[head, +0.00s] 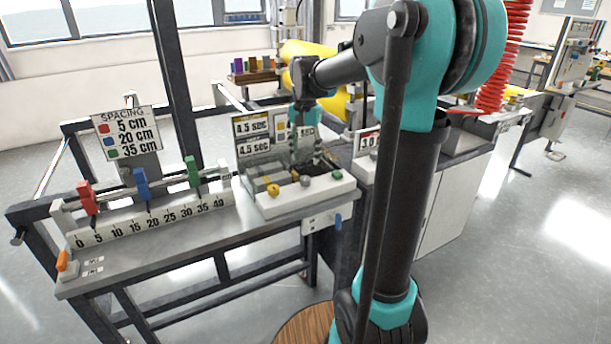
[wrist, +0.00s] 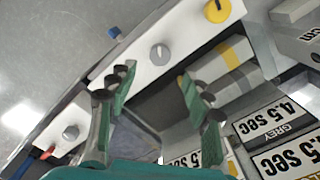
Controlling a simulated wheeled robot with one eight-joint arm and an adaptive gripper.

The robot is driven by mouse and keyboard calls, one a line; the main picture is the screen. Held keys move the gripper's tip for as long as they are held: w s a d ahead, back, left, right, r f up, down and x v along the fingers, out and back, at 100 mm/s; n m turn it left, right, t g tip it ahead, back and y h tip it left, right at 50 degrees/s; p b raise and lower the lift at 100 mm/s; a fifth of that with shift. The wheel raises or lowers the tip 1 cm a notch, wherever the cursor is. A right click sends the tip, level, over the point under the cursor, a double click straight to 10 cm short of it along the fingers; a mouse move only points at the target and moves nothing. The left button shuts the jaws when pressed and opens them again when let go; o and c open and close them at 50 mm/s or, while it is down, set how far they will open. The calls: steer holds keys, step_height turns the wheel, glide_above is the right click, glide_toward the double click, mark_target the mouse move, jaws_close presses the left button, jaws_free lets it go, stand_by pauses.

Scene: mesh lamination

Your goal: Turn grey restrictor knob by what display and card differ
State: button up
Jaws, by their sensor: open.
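The grey knob (head: 305,180) sits on the white front face of the console, between a yellow knob (head: 273,190) and a green knob (head: 338,174). In the wrist view the grey knob (wrist: 159,54) lies just beyond the gap between my fingertips, with a pale pointer mark. My gripper (wrist: 157,79) is open and empty, apart from the knob; in the head view my gripper (head: 302,155) is above and behind it. Two panels behind the console, an upper panel (head: 253,126) and a lower panel (head: 253,147), both read 4.5 SEC. In the wrist view one panel (wrist: 272,118) carries the word GREY.
A spacing rail (head: 150,218) with red, blue and green sliders stands left of the console. Another panel (head: 307,131) behind my gripper is partly hidden. In the wrist view a second greyish knob (wrist: 71,132) sits at lower left. Open floor lies in front.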

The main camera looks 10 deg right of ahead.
mark_target(305, 178)
step_height(305, 178, down, 8)
steer(key=shift+r, duration=0.1)
stand_by(0.4)
jaws_close()
